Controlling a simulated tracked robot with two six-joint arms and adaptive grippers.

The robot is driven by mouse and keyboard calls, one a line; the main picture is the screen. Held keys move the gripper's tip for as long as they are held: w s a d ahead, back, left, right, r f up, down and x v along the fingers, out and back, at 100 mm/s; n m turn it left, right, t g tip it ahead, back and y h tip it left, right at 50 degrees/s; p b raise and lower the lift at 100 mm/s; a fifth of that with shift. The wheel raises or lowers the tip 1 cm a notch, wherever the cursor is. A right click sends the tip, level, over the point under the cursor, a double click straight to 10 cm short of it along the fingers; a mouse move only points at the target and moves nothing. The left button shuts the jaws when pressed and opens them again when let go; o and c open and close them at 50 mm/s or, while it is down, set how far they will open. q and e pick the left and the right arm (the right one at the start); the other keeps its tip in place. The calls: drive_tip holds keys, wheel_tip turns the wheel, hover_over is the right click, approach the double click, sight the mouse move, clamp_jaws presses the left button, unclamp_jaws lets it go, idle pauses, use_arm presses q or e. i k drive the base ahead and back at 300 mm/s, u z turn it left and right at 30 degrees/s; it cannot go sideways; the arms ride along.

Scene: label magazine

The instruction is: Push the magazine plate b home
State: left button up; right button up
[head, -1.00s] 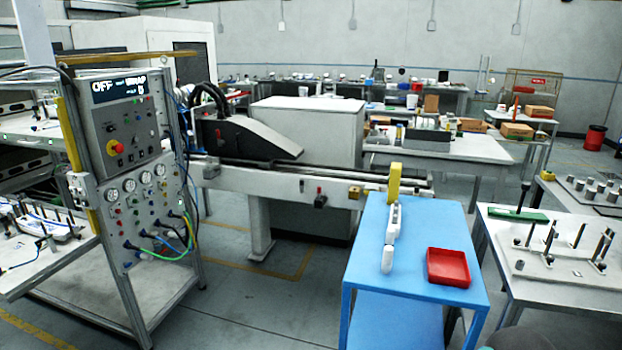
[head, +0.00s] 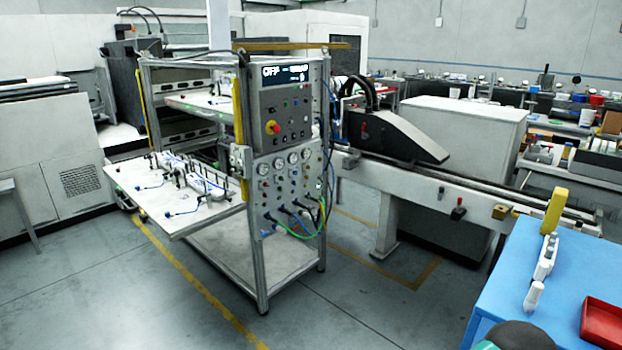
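A metal-framed rack with a control panel (head: 285,125) stands left of centre. A light-coloured plate (head: 150,215) sticks out of its left side at mid height, carrying pins, white parts and blue tubes. A second plate (head: 192,108) sits higher in the rack, partly hidden by the frame. No readable letter shows which plate is b. Neither gripper is in view. A dark rounded piece, likely part of my arm, shows at the bottom edge right of centre.
A blue table (head: 505,265) with a red tray (head: 603,322) and white parts stands at the right. A long machine bed (head: 420,185) runs behind the rack's right side. Floor in front and left of the rack is clear, with a yellow line.

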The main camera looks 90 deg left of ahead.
sight(157, 197)
drive_tip(key=u, duration=0.1)
drive_tip(key=i, duration=0.25)
drive_tip(key=u, duration=2.5)
drive_tip(key=i, duration=0.2)
drive_tip(key=u, duration=1.75)
drive_tip(key=i, duration=1.7)
drive_tip(key=z, duration=0.65)
drive_tip(key=i, duration=0.6)
drive_tip(key=z, duration=0.45)
